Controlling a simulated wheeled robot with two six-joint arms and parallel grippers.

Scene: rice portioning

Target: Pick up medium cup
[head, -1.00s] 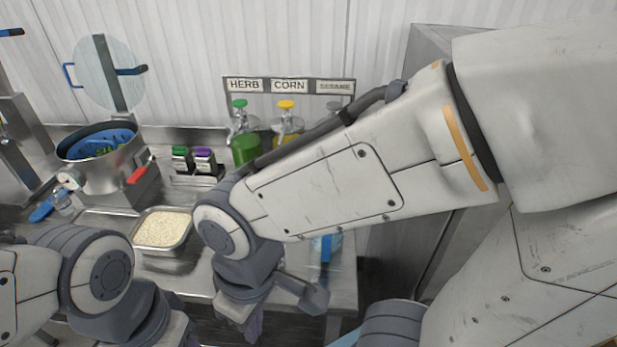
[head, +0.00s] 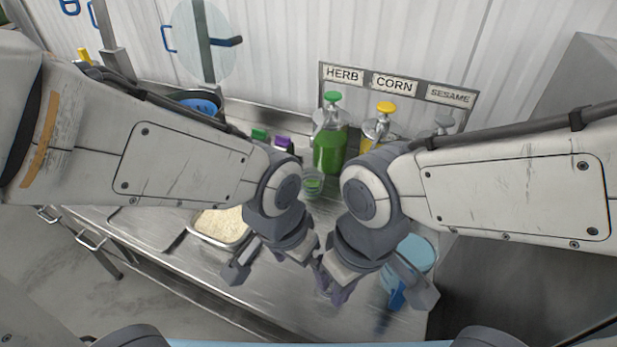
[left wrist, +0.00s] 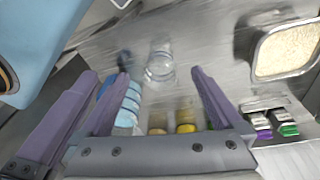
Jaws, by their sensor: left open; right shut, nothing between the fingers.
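In the left wrist view a clear cup (left wrist: 160,66) stands on the steel counter, beyond and between the spread fingers of my left gripper (left wrist: 155,85). The fingers do not appear to touch it. I cannot tell its size class. In the head view my left gripper (head: 278,262) points down over the counter, open and empty. My right gripper (head: 338,288) is close beside it on the right, shut and empty. A clear cup (head: 313,184) shows between the arms, in front of the green bottle; I cannot tell whether it is the same cup.
A rice tray (head: 222,226) sits left of the grippers. HERB (head: 329,150) and CORN (head: 385,110) dispensers stand at the back. A blue-topped container (head: 416,252) is at the right.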

